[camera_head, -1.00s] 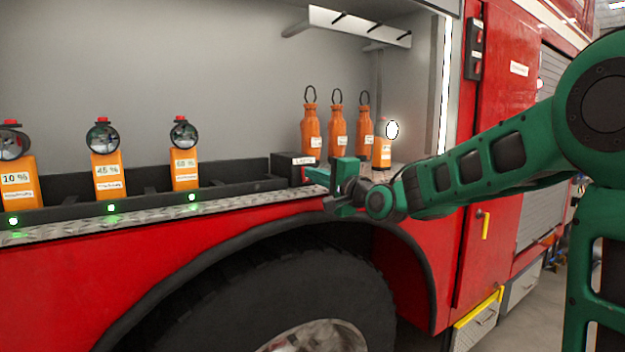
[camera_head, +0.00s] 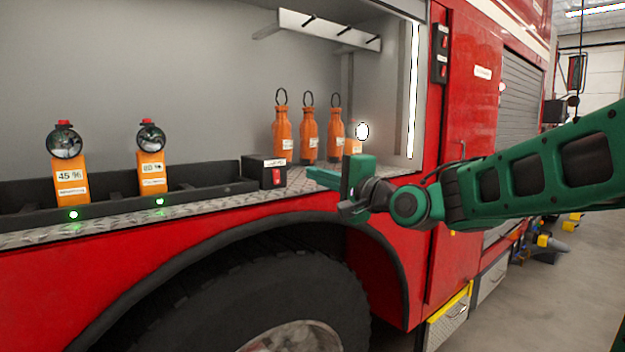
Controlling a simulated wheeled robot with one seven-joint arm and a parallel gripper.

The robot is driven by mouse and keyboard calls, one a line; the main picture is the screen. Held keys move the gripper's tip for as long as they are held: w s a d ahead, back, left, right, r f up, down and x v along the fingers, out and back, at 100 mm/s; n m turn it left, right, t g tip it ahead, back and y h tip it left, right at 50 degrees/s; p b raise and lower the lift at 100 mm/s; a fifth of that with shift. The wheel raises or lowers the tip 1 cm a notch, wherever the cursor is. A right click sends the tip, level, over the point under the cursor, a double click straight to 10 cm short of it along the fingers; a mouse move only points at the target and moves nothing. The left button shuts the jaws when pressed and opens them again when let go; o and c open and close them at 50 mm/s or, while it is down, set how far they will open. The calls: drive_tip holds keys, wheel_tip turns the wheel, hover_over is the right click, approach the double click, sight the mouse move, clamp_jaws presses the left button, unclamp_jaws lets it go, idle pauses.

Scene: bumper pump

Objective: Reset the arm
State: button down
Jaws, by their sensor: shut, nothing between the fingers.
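My gripper (camera_head: 325,178) is at the end of my green arm, which reaches in from the right. Its green fingers are shut with nothing between them and point left. It is in front of the metal ledge (camera_head: 215,209) of the red truck's compartment, just right of a black box with a red switch (camera_head: 265,172). I cannot tell from this view whether it touches the ledge.
Two orange lamps, a 45 % one (camera_head: 70,170) and another (camera_head: 151,165), stand in a black tray (camera_head: 205,185) with green lights. Several orange bottles (camera_head: 308,135) stand behind my gripper. The truck wheel (camera_head: 235,295) is below. Open floor (camera_head: 540,310) lies at right.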

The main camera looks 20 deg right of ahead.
drive_tip(key=shift+f, duration=0.1)
drive_tip(key=s+d+f+n+g+h, duration=0.2)
drive_tip(key=s+d+f+g+h, duration=0.15)
drive_tip(key=s+d+f, duration=0.55)
drive_tip(key=s+d+f+n+g+h, duration=0.3)
drive_tip(key=s+d+f+g, duration=0.15)
drive_tip(key=f, duration=0.85)
drive_tip(key=s+d+f+g, duration=0.1)
drive_tip(key=s+f+g, duration=0.2)
drive_tip(key=s, duration=0.5)
drive_tip(key=s+d+f+n+g, duration=0.1)
drive_tip(key=s+d+f+g, duration=0.1)
drive_tip(key=s, duration=0.6)
drive_tip(key=s+d+f+n+g, duration=0.1)
drive_tip(key=s+f+g, duration=0.3)
drive_tip(key=s, duration=0.5)
drive_tip(key=shift+d, duration=0.3)
drive_tip(key=shift+f, duration=0.1)
